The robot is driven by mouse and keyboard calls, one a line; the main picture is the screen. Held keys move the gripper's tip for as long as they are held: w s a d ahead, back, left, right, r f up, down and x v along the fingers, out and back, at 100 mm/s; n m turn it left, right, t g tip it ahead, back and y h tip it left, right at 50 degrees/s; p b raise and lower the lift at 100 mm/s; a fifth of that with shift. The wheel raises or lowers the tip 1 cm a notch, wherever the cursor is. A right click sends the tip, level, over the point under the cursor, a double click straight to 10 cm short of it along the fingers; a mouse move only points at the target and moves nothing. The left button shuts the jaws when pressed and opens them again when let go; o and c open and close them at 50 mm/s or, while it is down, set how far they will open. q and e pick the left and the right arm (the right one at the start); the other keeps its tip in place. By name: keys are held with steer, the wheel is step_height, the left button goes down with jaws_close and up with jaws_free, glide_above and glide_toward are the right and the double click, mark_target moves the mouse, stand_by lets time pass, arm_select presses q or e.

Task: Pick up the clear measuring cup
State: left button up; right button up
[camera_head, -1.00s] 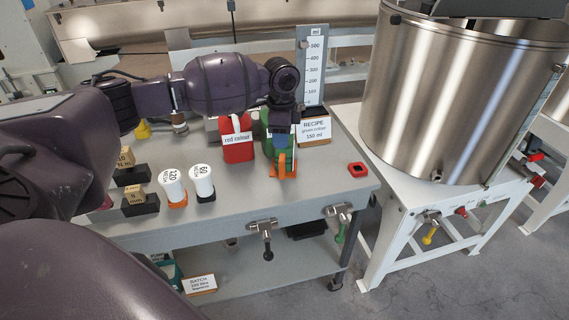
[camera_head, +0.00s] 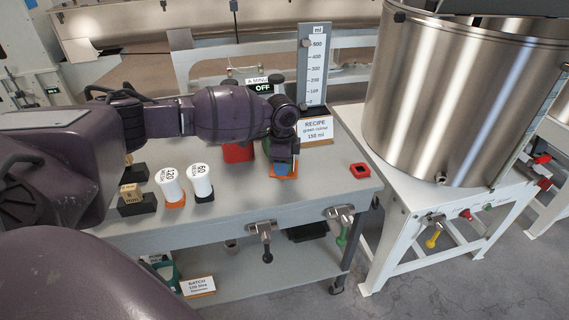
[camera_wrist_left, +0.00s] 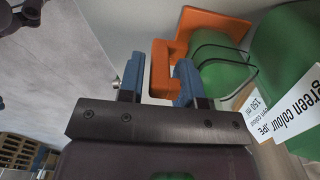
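An orange handle (camera_wrist_left: 161,70) shows between the two blue fingers of my left gripper (camera_wrist_left: 158,82) in the left wrist view. It joins a rounded body (camera_wrist_left: 220,72) with dark curved lines that looks green; whether this is the clear measuring cup with green in or behind it, I cannot tell. The fingers are apart, with a small gap beside the handle. In the head view my left gripper (camera_head: 282,169) points down over an orange piece (camera_head: 290,175) on the table and hides most of what is there. My right gripper is not in view.
A green container (camera_wrist_left: 288,75) stands close beside the left gripper. A red container (camera_head: 238,152), a recipe card (camera_head: 316,128) and a ml scale (camera_head: 313,70) are nearby. White cylinders (camera_head: 169,184) stand left. A red square piece (camera_head: 359,170) lies right; a steel tank (camera_head: 430,90) stands beyond.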

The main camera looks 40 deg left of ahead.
arm_select(q)
steer(key=shift+r, duration=0.1)
steer(key=shift+c, duration=1)
jaws_close()
